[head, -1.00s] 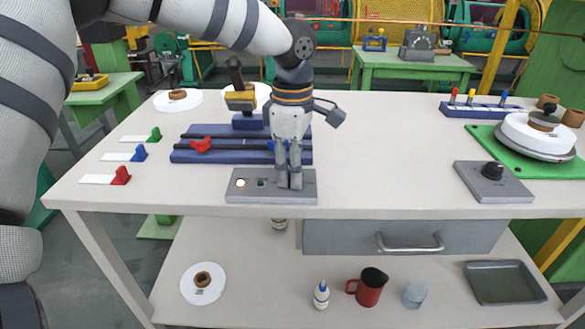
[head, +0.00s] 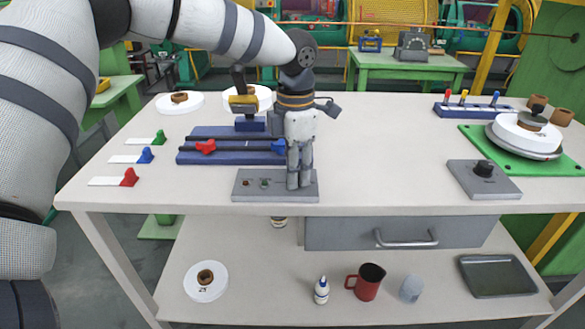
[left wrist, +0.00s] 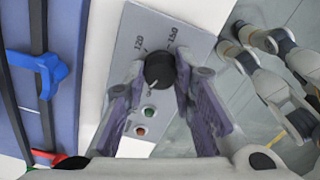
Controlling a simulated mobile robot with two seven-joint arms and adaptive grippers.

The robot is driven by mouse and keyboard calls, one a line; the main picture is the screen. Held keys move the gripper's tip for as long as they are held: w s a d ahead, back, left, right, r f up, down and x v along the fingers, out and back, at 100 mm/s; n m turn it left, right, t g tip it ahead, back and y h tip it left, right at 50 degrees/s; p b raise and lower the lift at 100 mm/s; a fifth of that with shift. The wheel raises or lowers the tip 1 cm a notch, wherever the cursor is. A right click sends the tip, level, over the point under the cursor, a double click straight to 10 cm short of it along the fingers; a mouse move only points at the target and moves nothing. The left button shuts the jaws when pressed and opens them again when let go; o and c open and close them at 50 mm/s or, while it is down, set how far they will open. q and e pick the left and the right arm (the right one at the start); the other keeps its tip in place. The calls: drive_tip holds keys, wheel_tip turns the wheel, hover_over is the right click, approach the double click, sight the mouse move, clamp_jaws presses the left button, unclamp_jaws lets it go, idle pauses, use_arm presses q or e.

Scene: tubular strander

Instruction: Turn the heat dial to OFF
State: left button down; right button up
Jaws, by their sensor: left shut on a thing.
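The heat dial (left wrist: 159,70) is a black round knob with a white pointer mark on a grey control panel (left wrist: 190,48). In the left wrist view the mark points down and slightly left, away from the printed 120 and 150; the label by it is too small to read. My left gripper (left wrist: 156,88) is shut on the dial, one finger on each side. In the head view the panel (head: 248,192) lies at the table's front edge, and my left gripper (head: 299,184) points down at its right part, hiding the dial. My right gripper is not in view.
A green lamp (left wrist: 148,111) and a red lamp (left wrist: 140,131) sit on the panel. Behind it is a blue rail fixture (head: 225,156) with red and blue clamps. Another grey box with a black knob (head: 484,180) stands at the right. The middle-right table is clear.

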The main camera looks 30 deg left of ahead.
use_arm(q)
drive_tip(key=n, duration=0.4)
drive_tip(key=shift+f+n, duration=0.1)
drive_tip(key=shift+n, duration=0.2)
drive_tip(key=shift+s, duration=0.1)
idle(0.5)
drive_tip(key=c, duration=1.3)
unclamp_jaws()
wheel_tip(320, 180, up, 12)
drive_tip(key=shift+r, duration=0.1)
